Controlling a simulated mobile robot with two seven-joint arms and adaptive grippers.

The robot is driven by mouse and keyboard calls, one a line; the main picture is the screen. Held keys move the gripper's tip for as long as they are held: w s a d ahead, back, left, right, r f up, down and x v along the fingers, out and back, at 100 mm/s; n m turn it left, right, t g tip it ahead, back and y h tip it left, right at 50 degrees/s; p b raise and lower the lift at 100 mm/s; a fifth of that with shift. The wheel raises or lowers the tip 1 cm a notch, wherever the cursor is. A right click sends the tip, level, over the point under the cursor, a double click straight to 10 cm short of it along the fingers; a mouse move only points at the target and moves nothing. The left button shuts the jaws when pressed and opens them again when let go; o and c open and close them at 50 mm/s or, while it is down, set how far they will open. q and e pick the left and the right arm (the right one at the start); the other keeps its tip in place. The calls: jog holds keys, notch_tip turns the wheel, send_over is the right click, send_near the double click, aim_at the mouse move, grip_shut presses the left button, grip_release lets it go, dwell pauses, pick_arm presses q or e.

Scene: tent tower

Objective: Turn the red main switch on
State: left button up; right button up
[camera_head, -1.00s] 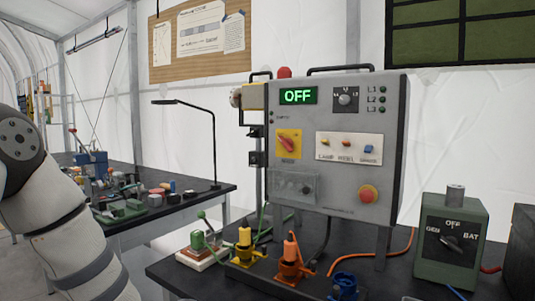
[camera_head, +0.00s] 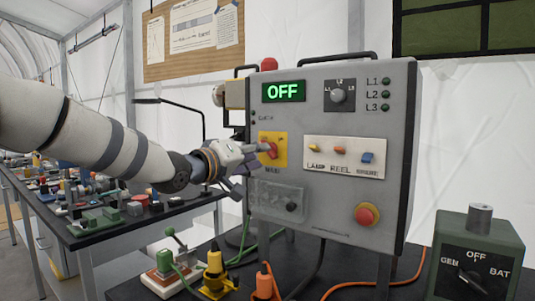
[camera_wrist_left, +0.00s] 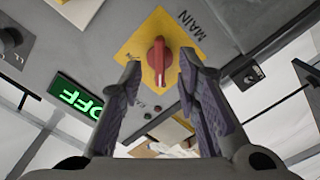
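The red main switch (camera_head: 268,149) is a rotary knob on a yellow plate (camera_head: 280,140) at the left of the grey panel (camera_head: 310,220). The panel's display (camera_head: 284,91) reads OFF in green. My left gripper (camera_head: 258,168) is in front of the switch, partly covering it in the head view. In the left wrist view the red knob (camera_wrist_left: 158,60) lies ahead between the fingertips of my left gripper (camera_wrist_left: 159,75), which are apart with a gap on both sides of it. Whether the fingertips reach past the knob's front is hard to tell. My right gripper is not in view.
Right of the switch are a white plate (camera_head: 345,170) with small toggles and a red emergency button (camera_head: 367,215). A clear cover (camera_head: 280,200) sits just below the switch. Coloured plugs (camera_head: 215,275) stand on the bench below. A green box (camera_head: 478,260) stands at the right.

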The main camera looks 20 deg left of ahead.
aim_at(267, 153)
pick_arm(q)
jog(key=x, duration=0.3)
jog(key=shift+w+f, duration=0.2)
jog(key=shift+f, duration=0.05)
jog(key=shift+w+d+r, duration=0.2)
jog(key=shift+w, duration=0.2)
jog(key=shift+r, duration=0.1)
grip_shut()
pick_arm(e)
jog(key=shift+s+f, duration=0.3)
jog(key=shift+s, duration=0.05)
pick_arm(q)
jog(key=shift+m, duration=0.4)
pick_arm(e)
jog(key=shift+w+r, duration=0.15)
pick_arm(q)
jog(key=m, duration=1.1)
jog(key=a+m, duration=0.1)
jog(key=m, duration=0.5)
jog(key=shift+w, duration=0.1)
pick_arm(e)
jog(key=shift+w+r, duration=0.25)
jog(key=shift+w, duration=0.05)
